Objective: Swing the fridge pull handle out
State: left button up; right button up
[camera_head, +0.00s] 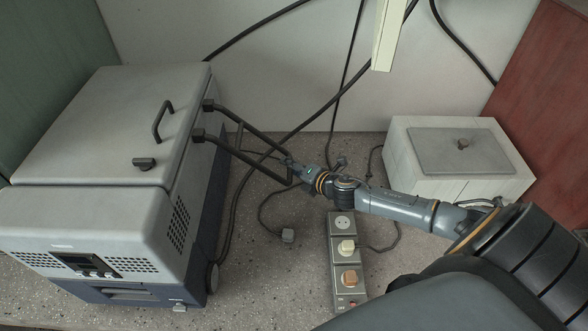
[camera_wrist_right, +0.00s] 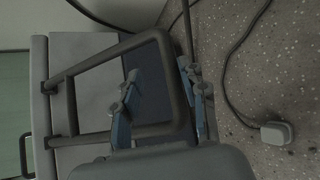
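The fridge (camera_head: 110,125) is a grey and dark blue box at the left of the head view. Its black U-shaped pull handle (camera_head: 245,155) sticks out to the right from two mounts on its right side. In the wrist view the handle (camera_wrist_right: 75,107) juts from the grey fridge wall. My right gripper (camera_head: 291,167) is at the handle's outer crossbar. In the wrist view my right gripper (camera_wrist_right: 158,70) has its fingers apart, one on each side of the crossbar, with a gap on the left finger's side. My left gripper is not in view.
A power strip (camera_head: 345,262) with plugs lies below my right arm. A small white box (camera_head: 400,160) with a grey lid stands at the right. Black cables run behind the handle, and a loose plug (camera_head: 288,235) lies on the speckled bench (camera_head: 262,285).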

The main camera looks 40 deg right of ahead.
jog(key=shift+s+f, duration=0.1)
jog(key=shift+f, duration=0.05)
jog(key=v, duration=1.2)
dwell(0.3)
dwell(0.5)
